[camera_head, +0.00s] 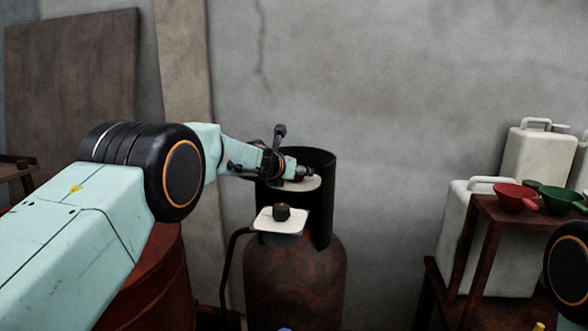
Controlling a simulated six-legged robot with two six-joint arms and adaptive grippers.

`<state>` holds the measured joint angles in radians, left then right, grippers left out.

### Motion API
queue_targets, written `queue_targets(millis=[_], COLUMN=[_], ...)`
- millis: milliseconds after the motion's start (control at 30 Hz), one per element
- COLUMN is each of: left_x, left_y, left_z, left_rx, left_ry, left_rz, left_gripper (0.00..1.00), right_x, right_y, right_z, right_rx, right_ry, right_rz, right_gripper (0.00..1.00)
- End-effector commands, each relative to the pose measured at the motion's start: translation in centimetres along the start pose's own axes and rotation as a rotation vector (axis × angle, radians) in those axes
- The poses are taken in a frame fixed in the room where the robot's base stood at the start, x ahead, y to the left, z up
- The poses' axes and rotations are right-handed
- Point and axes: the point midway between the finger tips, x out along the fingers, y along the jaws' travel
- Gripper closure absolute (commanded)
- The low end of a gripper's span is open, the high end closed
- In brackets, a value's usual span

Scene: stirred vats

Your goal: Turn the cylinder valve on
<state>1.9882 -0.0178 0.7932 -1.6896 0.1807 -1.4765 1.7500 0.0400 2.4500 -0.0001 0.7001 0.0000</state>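A rusty brown gas cylinder (294,285) stands upright against the wall, with a dark curved collar (321,215) around its top. A white plate (265,220) with a dark knob (282,212) on it sits in front of the collar. My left arm reaches in from the left, and my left gripper (296,172) is at the collar's opening, above and behind the knob. The gripper is small and seen side-on, so its fingers' opening is unclear. A pale disc-like surface lies just under it. The cylinder valve cannot be made out clearly there. My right gripper is out of view.
A black hose (226,270) runs down the cylinder's left side. A dark red drum (160,285) stands at lower left, partly behind my arm. At right, a wooden stand (490,215) holds a red scoop (515,196) and a green scoop (562,199), beside white jerrycans (538,160).

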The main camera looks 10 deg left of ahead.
Motion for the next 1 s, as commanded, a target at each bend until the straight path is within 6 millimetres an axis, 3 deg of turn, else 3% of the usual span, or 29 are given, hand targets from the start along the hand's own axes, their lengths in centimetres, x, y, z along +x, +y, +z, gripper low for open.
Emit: queue_targets(millis=[167,800,1000], left_x=[0.01,0.01,0.03], left_y=[-0.05,-0.01,-0.08], left_z=[-0.03,-0.12,-0.14], left_rx=[0.000,0.000,-0.004], left_ry=[0.000,0.001,0.002], left_rz=[0.000,0.000,0.011], left_gripper=[0.28,0.83,0.84], right_x=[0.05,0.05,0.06], right_y=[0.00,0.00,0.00], right_z=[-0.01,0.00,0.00], right_rx=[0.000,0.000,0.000], right_ry=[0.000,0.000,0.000], right_rz=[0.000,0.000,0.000], right_gripper=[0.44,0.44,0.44])
